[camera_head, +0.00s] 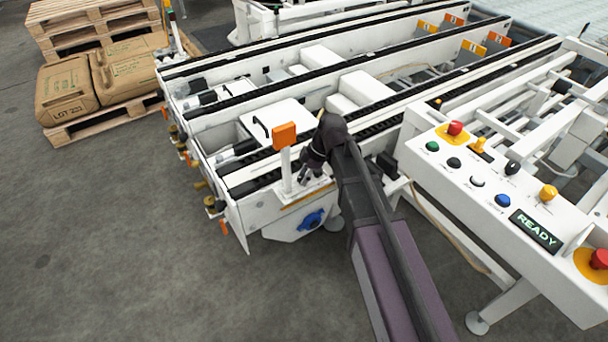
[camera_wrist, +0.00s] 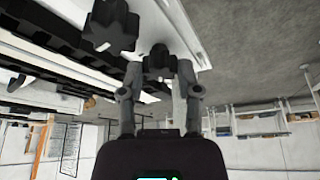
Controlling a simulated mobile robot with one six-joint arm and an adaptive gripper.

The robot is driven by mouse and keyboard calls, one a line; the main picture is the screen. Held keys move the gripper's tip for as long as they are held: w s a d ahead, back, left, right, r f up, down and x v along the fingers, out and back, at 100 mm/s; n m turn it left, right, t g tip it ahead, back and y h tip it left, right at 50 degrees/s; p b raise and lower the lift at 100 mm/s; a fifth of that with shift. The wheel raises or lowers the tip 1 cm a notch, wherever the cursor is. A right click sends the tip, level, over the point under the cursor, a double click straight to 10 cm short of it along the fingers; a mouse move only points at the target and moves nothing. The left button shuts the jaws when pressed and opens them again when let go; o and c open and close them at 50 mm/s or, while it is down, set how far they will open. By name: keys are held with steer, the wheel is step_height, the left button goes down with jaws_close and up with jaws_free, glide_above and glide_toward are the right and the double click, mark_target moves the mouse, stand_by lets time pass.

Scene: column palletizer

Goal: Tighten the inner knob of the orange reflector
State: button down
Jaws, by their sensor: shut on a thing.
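The orange reflector (camera_head: 284,134) stands upright on a white post at the near end of the conveyor in the head view. My gripper (camera_head: 313,160) is just to the right of the post, low over the conveyor end. In the wrist view, my gripper (camera_wrist: 158,72) has its two fingers around a black knob (camera_wrist: 158,57), shut on it. It appears to be the inner knob; my gripper hides it in the head view. Another black, star-shaped knob (camera_wrist: 110,27) is beside it in the wrist view, apart from the fingers.
A white control panel (camera_head: 480,178) with buttons and a READY display stands to the right of my arm. Parallel conveyor rails (camera_head: 360,85) run behind the reflector. A pallet with brown sacks (camera_head: 66,92) is at far left. The grey floor at front left is clear.

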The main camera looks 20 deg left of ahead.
steer(key=m+t, duration=0.1)
steer(key=m, duration=0.1)
steer(key=m+t, duration=0.1)
steer(key=m, duration=0.2)
steer(key=shift+s+m, duration=0.2)
steer(key=shift+m, duration=0.1)
steer(key=m+t, duration=0.1)
steer(key=m, duration=0.2)
steer(key=m+t, duration=0.1)
steer(key=m, duration=0.2)
steer(key=shift+a+h, duration=0.1)
steer(key=shift+h, duration=0.2)
steer(key=shift+c, duration=1.5)
jaws_free()
steer(key=shift+s, duration=0.1)
